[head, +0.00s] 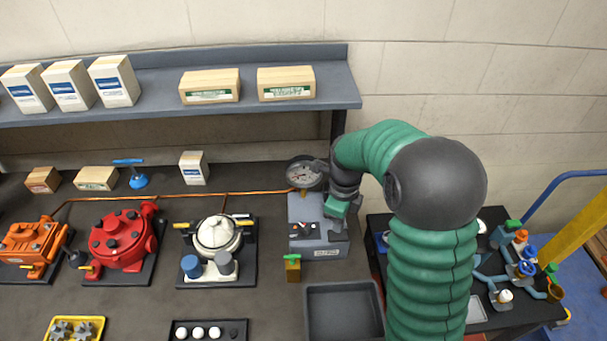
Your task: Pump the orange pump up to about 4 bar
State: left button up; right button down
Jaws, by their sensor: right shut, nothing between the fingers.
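The orange pump (30,243) sits on a dark plate at the left edge of the bench, partly cut off by the frame. My right gripper (337,208) is shut and empty, at the right side of the control box top. Whether it touches the box cannot be told. My left gripper is not in view.
A red pump (122,238) and a white pump (217,240) stand between the orange pump and the box. A copper pipe (150,197) runs behind them. An empty grey tray (343,312) lies in front. A shelf (200,100) with cartons hangs above. My right arm hides much of the right side.

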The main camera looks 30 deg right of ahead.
jog(key=shift+d+r+p, duration=0.1)
jog(key=shift+r+p, duration=2.2)
jog(key=shift+f, duration=0.15)
jog(key=shift+f+b, duration=1.4)
jog(key=shift+f, duration=0.85)
notch_tip(320, 180, up, 5)
jog(key=p, duration=0.5)
jog(key=shift+f, duration=0.2)
